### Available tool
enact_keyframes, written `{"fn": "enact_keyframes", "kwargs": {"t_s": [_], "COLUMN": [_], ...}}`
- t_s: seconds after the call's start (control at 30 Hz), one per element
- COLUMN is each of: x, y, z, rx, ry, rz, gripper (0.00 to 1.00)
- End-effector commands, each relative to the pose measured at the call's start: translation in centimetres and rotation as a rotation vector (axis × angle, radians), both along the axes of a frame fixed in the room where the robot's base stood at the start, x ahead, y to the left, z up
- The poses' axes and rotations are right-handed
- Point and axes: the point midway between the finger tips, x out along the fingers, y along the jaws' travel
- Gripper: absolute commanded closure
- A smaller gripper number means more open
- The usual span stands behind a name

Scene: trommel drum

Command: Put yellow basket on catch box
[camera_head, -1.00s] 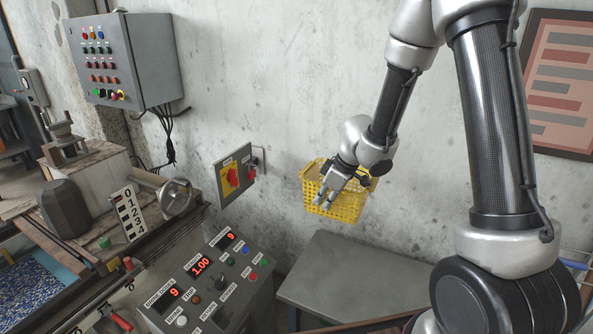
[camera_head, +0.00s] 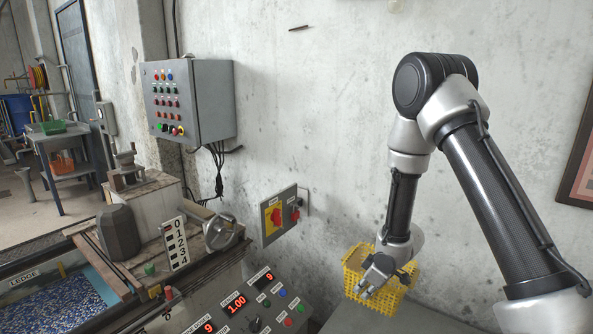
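The yellow basket (camera_head: 391,298) is a mesh basket in front of the wall, at the lower right of centre. My gripper (camera_head: 364,290) is at its near side, with its fingers pointing down over the basket. It appears closed on the basket, though the fingers hide the contact. The basket seems held up, slightly tilted, over the grey table. I cannot make out for sure which thing is the catch box. An open bin of blue and white bits (camera_head: 50,305), by a label reading LEDGE, lies at the lower left.
A control panel with red digits (camera_head: 240,302) stands at bottom centre. A grey table (camera_head: 385,322) is below the basket. A red and yellow switch box (camera_head: 280,215) and a grey button cabinet (camera_head: 188,100) are on the wall. A handwheel (camera_head: 220,232) and dark weight (camera_head: 119,232) stand left.

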Motion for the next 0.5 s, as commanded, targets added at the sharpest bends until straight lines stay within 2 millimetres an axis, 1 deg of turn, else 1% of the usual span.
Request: {"fn": "enact_keyframes", "kwargs": {"t_s": [0.03, 0.13, 0.5], "x": [0.00, -0.01, 0.02], "y": [0.02, -0.02, -0.02], "z": [-0.50, -1.15, -1.35], "rx": [0.000, -0.001, -0.001], "ry": [0.001, 0.000, -0.001], "rz": [0.000, 0.000, 0.000], "gripper": [1.00, 1.00, 1.00]}}
